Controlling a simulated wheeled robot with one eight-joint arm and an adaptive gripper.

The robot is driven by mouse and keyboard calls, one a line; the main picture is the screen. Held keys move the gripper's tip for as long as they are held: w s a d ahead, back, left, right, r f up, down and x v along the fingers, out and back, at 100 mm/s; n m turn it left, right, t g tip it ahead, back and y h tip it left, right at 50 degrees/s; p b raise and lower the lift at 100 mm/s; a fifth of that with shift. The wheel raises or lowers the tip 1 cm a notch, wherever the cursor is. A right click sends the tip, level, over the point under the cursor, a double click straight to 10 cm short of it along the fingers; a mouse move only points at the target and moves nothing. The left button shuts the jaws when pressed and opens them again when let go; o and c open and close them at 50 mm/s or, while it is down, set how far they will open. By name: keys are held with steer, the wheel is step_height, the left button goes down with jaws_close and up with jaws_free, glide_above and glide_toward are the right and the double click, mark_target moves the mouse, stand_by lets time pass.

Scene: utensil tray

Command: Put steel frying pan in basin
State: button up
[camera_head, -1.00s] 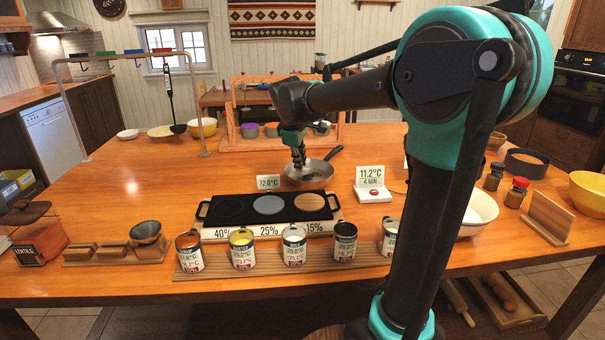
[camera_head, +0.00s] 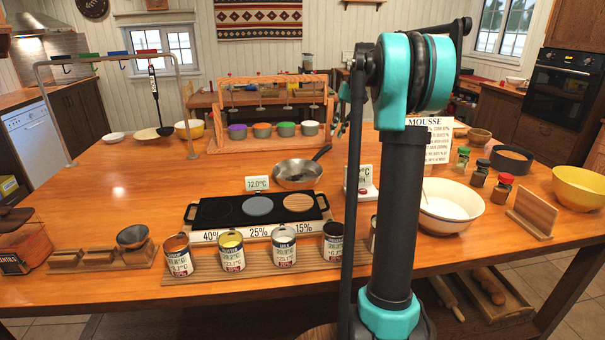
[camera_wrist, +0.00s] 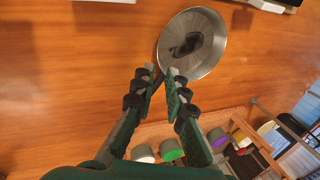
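The steel frying pan (camera_head: 298,172) rests on the wooden table (camera_head: 120,205) behind the black hotplate, its dark handle angled back and to the right. In the wrist view the pan (camera_wrist: 208,48) lies ahead of my gripper (camera_wrist: 159,74), up and right of centre. In the head view my gripper is mostly hidden behind my arm. I cannot identify a basin for sure.
The black hotplate (camera_head: 225,211) and several cans stand in front of the pan. A wooden rack (camera_head: 268,144) with several pots stands behind it. A small display scale (camera_head: 366,192) and a white bowl (camera_head: 440,211) are to the right.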

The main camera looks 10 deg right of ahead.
mark_target(308, 165)
steer(key=x, duration=1.2)
steer(key=shift+w+d, duration=0.15)
steer(key=shift+d, duration=0.05)
steer(key=shift+x, duration=2.55)
steer(key=shift+w+a, duration=0.15)
jaws_close()
steer(key=shift+r, duration=0.2)
